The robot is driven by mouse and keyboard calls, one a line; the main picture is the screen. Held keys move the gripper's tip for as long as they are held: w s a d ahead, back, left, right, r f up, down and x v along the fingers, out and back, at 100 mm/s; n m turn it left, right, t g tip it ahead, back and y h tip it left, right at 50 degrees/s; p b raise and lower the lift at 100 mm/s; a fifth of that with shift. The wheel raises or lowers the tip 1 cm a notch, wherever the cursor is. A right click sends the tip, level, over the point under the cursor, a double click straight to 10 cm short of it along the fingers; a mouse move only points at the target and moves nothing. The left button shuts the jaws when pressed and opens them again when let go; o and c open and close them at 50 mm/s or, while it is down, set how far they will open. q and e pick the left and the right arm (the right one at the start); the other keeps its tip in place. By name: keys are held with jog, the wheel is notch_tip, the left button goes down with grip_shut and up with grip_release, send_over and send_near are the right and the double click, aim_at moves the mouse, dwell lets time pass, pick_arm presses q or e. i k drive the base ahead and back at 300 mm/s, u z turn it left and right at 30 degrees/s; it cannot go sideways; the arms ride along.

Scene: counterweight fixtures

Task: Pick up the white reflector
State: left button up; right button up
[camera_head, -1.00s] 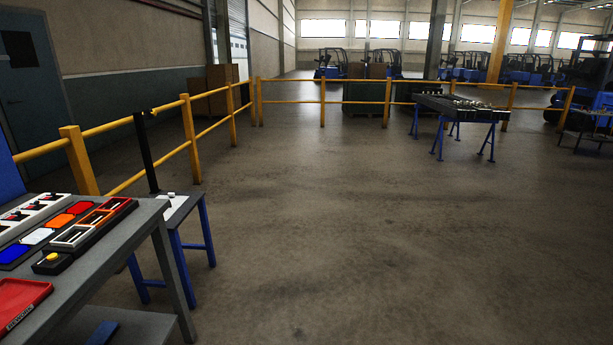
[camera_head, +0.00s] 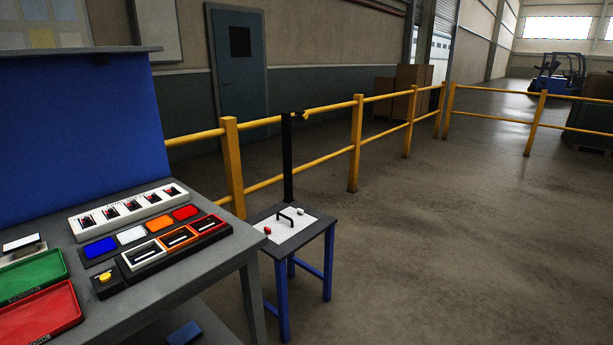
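A white reflector (camera_head: 131,234) lies in a dark holder on the grey workbench (camera_head: 222,250) at the left. It sits between a blue reflector (camera_head: 100,247) and an orange reflector (camera_head: 159,223), with a red reflector (camera_head: 185,212) at the far end of the row. All look flat and uncovered. Neither of my grippers shows in the head view.
A white strip (camera_head: 130,208) stands behind the reflectors, a black tray with framed slots (camera_head: 178,238) and a yellow button (camera_head: 104,278) in front. Green (camera_head: 30,277) and red (camera_head: 40,314) trays lie left. A small blue-legged table (camera_head: 325,232) stands right. Open floor lies farther right.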

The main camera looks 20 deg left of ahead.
aim_at(20, 244)
jog(key=u, duration=1)
jog(key=i, duration=1.25)
jog(key=u, duration=0.7)
